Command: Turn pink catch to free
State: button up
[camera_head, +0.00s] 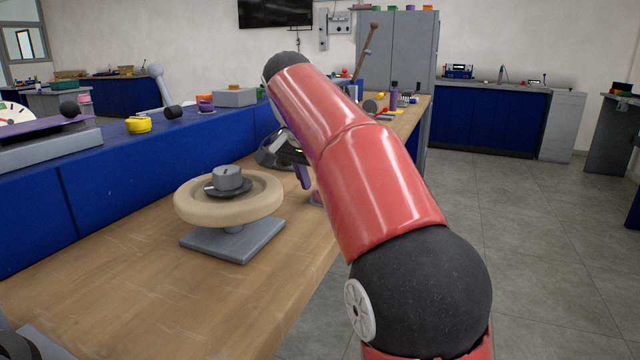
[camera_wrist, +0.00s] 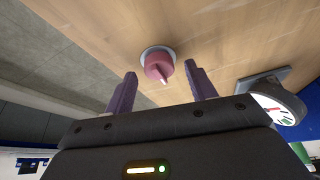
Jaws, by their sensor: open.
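The pink catch (camera_wrist: 160,66) is a round pink knob on a pale round base, set on the wooden bench top. It has a light pointer mark on its near side. In the head view only a bit of pink (camera_head: 316,198) shows beside my arm. My gripper (camera_wrist: 159,71) has two purple fingers, spread apart and empty. In the wrist view the catch appears between the fingertips, a little beyond them; I see no contact. In the head view a purple finger (camera_head: 304,176) points down above the bench, and my red arm hides much of the gripper.
A beige handwheel (camera_head: 228,200) on a grey base stands on the bench, left of my gripper. A round dial gauge (camera_wrist: 278,106) is right of the catch in the wrist view. A blue raised ledge (camera_head: 130,180) runs along the bench's back. Open floor lies to the right.

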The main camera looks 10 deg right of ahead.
jog(key=v, duration=0.7)
jog(key=shift+s+a, duration=0.1)
